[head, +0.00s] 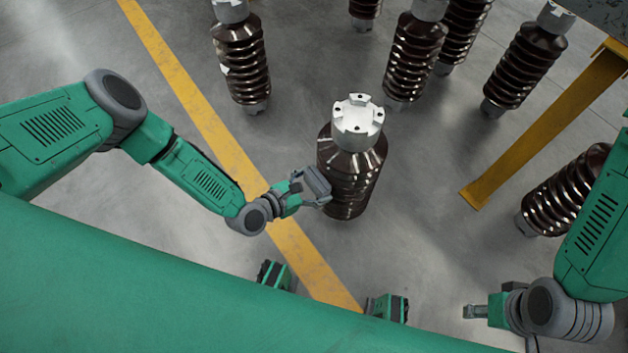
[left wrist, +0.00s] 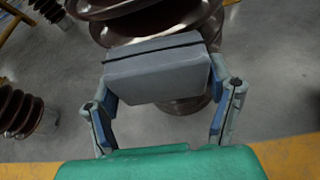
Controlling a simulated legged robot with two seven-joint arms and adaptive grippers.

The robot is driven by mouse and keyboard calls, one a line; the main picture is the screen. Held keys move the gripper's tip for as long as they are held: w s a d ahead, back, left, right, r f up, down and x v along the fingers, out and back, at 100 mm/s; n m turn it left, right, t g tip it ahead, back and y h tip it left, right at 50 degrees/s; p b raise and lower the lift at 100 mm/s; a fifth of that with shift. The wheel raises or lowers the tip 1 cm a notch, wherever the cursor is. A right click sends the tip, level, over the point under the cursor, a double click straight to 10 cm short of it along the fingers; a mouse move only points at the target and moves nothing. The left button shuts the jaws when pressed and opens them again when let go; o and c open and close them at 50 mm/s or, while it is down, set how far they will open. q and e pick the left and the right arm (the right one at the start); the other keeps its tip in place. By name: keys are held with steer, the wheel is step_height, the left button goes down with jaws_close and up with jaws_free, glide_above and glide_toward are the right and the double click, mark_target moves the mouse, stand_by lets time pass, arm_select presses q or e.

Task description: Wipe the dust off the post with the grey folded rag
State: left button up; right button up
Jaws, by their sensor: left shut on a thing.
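The post (head: 350,170) is a brown ribbed insulator with a white metal cap, standing upright on the floor in the middle of the head view. Its ribs also show in the left wrist view (left wrist: 165,22). My left gripper (head: 312,188) is shut on the grey folded rag (left wrist: 155,70), right beside the post's left side. The rag is in front of the ribs in the left wrist view; I cannot tell whether it touches them. No dust can be made out on the visible ribs. My right gripper (head: 477,311) is low at the right, away from the post, its jaw state unclear.
Several similar brown insulators stand behind, such as one at the upper left (head: 241,60). Another insulator (head: 565,190) stands at the right near my right arm. A yellow beam (head: 545,125) slopes down at the right. A yellow line (head: 200,105) crosses the grey floor.

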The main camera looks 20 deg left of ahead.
mark_target(317, 177)
arm_select(q)
steer(key=shift+f, duration=1.15)
steer(key=shift+w+r+p, duration=0.1)
steer(key=shift+r+p, duration=2.3)
steer(key=shift+r, duration=3)
step_height(317, 177, down, 4)
steer(key=b, duration=0.4)
steer(key=shift+f+b, duration=0.45)
steer(key=shift+f, duration=2.95)
steer(key=shift+w+r+p, duration=0.1)
steer(key=shift+r+p, duration=1.15)
steer(key=shift+r, duration=1.5)
steer(key=shift+s+r+p, duration=0.2)
steer(key=shift+r+p, duration=1.05)
steer(key=shift+r, duration=1.35)
